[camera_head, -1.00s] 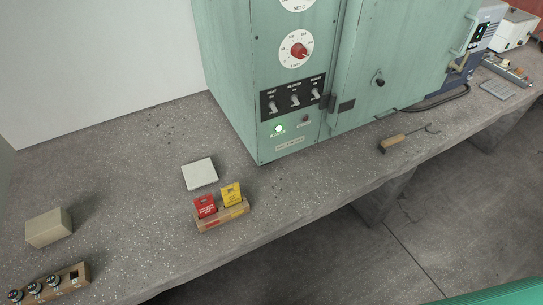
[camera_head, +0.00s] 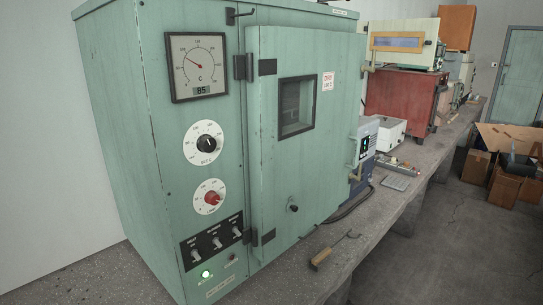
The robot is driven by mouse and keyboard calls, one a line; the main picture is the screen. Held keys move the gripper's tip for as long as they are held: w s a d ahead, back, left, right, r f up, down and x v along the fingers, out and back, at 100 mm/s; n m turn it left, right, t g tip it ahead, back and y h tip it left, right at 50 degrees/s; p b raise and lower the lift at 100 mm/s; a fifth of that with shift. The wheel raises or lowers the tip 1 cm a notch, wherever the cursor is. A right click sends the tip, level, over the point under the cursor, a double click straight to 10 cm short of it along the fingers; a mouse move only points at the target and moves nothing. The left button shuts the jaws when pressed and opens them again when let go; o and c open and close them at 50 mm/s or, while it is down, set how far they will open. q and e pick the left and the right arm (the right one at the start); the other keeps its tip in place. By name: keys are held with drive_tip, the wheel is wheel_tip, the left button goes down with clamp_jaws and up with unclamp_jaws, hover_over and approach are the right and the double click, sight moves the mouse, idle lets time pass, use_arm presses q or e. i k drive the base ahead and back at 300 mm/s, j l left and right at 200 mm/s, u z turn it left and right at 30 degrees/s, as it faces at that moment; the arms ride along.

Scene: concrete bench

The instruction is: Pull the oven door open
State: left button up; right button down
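The oven (camera_head: 150,150) is a tall, worn green cabinet on the bench at left and centre. Its door (camera_head: 315,170) fills the right part of the front, with a small dark window (camera_head: 296,106) and a red-lettered label. The hinges (camera_head: 243,67) are on the door's left edge. A pale bar handle (camera_head: 357,150) stands out near the right edge. The door looks shut, though its far edge is hard to judge. The control panel has a dial gauge (camera_head: 197,66), two knobs and a lit green lamp (camera_head: 205,274). Neither of my grippers is in view.
A hook tool with a wooden handle (camera_head: 322,258) lies on the concrete bench (camera_head: 345,262) before the door. A blue-grey unit (camera_head: 363,150), white box (camera_head: 390,133) and red cabinet (camera_head: 402,97) stand beyond. Cardboard boxes (camera_head: 503,180) sit on the floor at right. The floor before the bench is clear.

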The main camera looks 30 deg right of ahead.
sight(310, 161)
drive_tip(key=l+z, duration=0.25)
drive_tip(key=z, duration=0.25)
drive_tip(key=i+l+z, duration=0.1)
drive_tip(key=l+z, duration=0.15)
drive_tip(key=z, duration=0.25)
